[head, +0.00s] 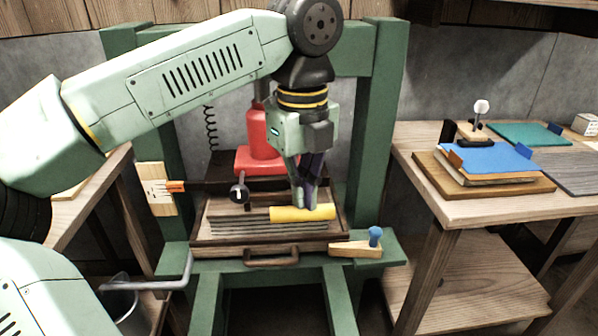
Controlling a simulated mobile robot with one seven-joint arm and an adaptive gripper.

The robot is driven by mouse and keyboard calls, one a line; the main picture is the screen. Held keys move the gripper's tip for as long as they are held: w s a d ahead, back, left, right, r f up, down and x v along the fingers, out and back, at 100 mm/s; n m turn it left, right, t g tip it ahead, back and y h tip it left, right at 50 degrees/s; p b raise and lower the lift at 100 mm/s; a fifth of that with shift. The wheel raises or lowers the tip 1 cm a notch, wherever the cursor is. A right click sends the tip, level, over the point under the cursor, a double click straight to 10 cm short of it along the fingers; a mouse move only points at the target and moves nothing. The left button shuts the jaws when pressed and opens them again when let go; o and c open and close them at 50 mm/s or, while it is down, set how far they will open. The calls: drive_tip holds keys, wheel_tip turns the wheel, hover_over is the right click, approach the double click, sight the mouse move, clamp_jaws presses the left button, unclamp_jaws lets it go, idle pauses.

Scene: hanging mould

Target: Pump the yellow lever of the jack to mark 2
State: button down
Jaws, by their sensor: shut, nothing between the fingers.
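The red jack (262,138) stands inside the green press frame, partly hidden behind my arm and gripper. Its yellow lever (310,212) shows as a thick yellow bar in front of the jack, above a tray of dark ribbed plates. I cannot tell whether the fingers touch the lever. A pale wooden plate (155,188) with dark marks and an orange pointer (175,186) is on the left post. I cannot read which mark the pointer is at.
The green posts (371,130) stand close on both sides. A wooden wedge with a blue knob (375,238) lies at the front right, and a grey bent handle (185,270) juts out at the front left. A wooden table (470,208) on the right holds blue and green sheets.

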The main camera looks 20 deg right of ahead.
wheel_tip(320, 180, down, 8)
drive_tip(key=b, duration=0.5)
wheel_tip(320, 180, up, 14)
drive_tip(key=p, duration=1.1)
drive_tip(key=shift+f, duration=0.1)
wheel_tip(320, 180, down, 14)
drive_tip(key=b, duration=1.1)
wheel_tip(320, 180, up, 14)
drive_tip(key=p, duration=1.2)
drive_tip(key=shift+f, duration=0.15)
